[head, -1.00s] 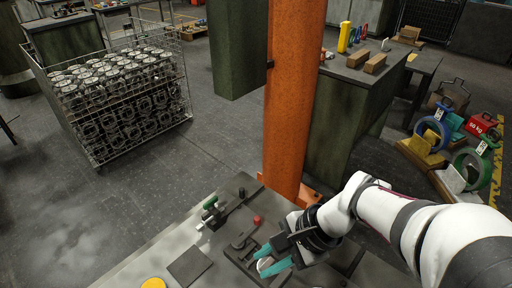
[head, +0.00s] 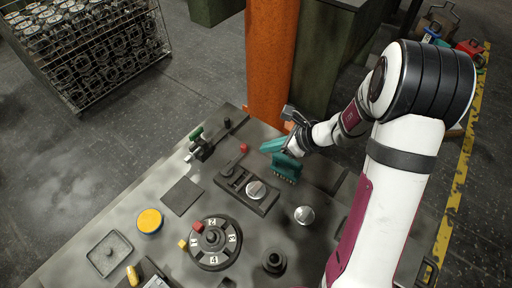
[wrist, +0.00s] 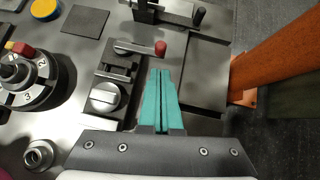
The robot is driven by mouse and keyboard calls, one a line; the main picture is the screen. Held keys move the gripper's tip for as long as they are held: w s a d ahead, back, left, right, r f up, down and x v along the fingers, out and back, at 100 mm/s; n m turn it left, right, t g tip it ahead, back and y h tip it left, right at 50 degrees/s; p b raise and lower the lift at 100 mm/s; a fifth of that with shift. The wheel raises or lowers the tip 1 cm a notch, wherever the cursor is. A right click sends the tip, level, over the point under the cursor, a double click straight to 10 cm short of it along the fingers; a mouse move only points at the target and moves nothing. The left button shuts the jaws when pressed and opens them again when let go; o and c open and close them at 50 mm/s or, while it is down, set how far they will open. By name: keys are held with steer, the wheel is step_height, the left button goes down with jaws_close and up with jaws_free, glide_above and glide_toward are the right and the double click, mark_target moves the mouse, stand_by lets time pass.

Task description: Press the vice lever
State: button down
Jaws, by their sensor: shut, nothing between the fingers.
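The vice (head: 232,181) is a dark block on the bench with a round silver casting (head: 256,190) seated at its front end. Its lever (head: 231,163) is a dark arm ending in a red knob (head: 243,148). In the wrist view the lever (wrist: 132,48) lies across the vice top, with the red knob (wrist: 160,48) just beyond my fingertips. My gripper (wrist: 160,74) has two teal fingers pressed together and empty. In the head view my gripper (head: 266,148) is right of the red knob, seemingly above the bench. I see no contact with the lever.
A green-handled clamp (head: 197,134) stands behind the vice. A numbered dial (head: 213,243), a yellow disc (head: 150,221), a dark square pad (head: 182,196) and another silver casting (head: 304,215) are nearby. An orange post (head: 271,70) rises at the bench's back edge.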

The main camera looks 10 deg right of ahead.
mark_target(247, 151)
steer(key=x, duration=0.5)
steer(key=shift+w+a+f, duration=0.15)
steer(key=shift+a+f, duration=0.05)
steer(key=shift+f, duration=0.05)
steer(key=shift+w, duration=0.1)
